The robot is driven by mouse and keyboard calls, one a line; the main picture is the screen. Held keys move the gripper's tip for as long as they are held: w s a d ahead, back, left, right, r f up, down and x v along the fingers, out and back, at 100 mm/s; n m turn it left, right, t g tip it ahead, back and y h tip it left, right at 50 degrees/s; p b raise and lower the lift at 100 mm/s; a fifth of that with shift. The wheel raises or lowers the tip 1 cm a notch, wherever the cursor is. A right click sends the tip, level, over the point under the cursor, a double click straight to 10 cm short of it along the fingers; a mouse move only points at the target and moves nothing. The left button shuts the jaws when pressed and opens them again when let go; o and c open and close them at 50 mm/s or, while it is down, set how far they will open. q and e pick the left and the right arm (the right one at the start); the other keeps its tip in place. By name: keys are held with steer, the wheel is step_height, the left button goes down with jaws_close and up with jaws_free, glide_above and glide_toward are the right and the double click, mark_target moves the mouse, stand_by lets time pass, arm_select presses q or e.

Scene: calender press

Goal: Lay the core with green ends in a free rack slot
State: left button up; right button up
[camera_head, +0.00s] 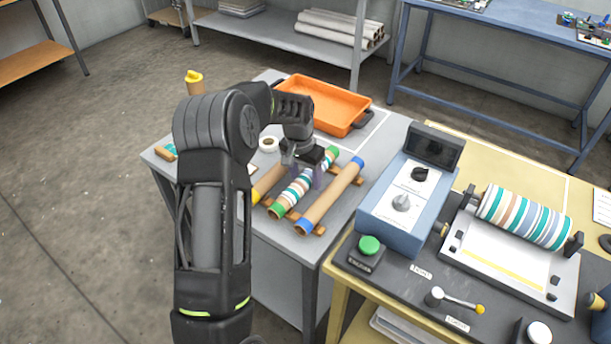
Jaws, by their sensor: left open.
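The core with green ends (292,196) carries a teal, white and brown striped wrap. It lies on the wooden rack (318,229), between a yellow-ended core (266,184) and a plain brown core with blue ends (330,197). My left gripper (304,172) is open and points down over the middle of the green-ended core. Its fingers look to be on either side of the core; whether they touch it I cannot tell. The gripper and arm hide part of the yellow-ended core and the rack's left side. My right gripper is not in view.
An orange tray (325,103) stands behind the rack on the grey table (272,238). A white tape roll (268,144) lies left of it. At right, a blue control box (396,205) and a press with a striped roller (525,216) stand on the yellow bench.

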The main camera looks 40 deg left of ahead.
mark_target(302, 179)
arm_select(q)
step_height(302, 179, up, 12)
steer(key=s+b, duration=0.1)
steer(key=shift+s, duration=0.4)
